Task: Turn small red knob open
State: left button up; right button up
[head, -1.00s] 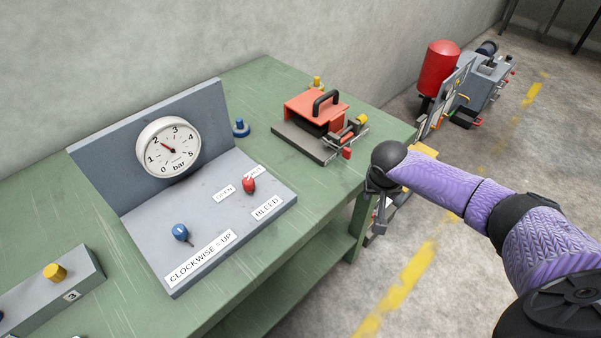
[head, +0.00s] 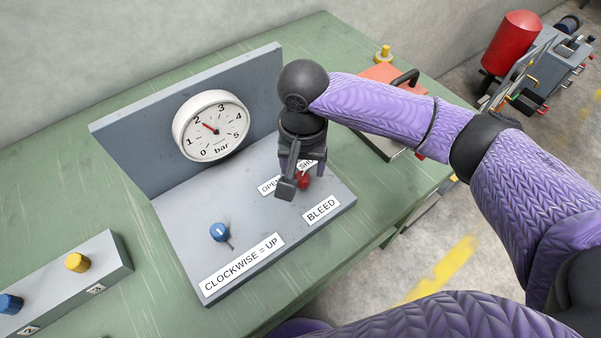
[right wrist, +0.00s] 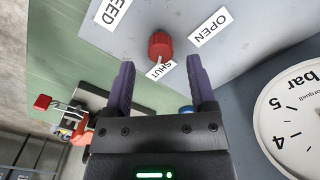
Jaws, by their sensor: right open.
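The small red knob (head: 303,181) stands on the grey panel (head: 190,205), between the OPEN and SHUT labels and the BLEED label. In the right wrist view the knob (right wrist: 160,45) shows whole, with its pale pointer toward the SHUT label (right wrist: 161,69); the OPEN label (right wrist: 209,26) is to its right. My right gripper (head: 287,190) points down over the panel at the knob and partly covers it in the head view. Its two fingers (right wrist: 159,75) are apart and empty, with the knob just beyond the gap between their tips. My left gripper is not in view.
A blue knob (head: 220,232) sits on the panel's left part, by the CLOCKWISE = UP label. A gauge (head: 211,126) on the upright back plate reads about 2 bar. An orange-red fixture with a black handle (head: 406,78) stands behind my right arm.

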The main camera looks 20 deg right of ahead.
aim_at(302, 175)
notch_tip(302, 175, down, 4)
jog(key=shift+r+b, duration=0.1)
jog(key=shift+b, duration=0.4)
jog(key=shift+w, duration=0.1)
grip_shut()
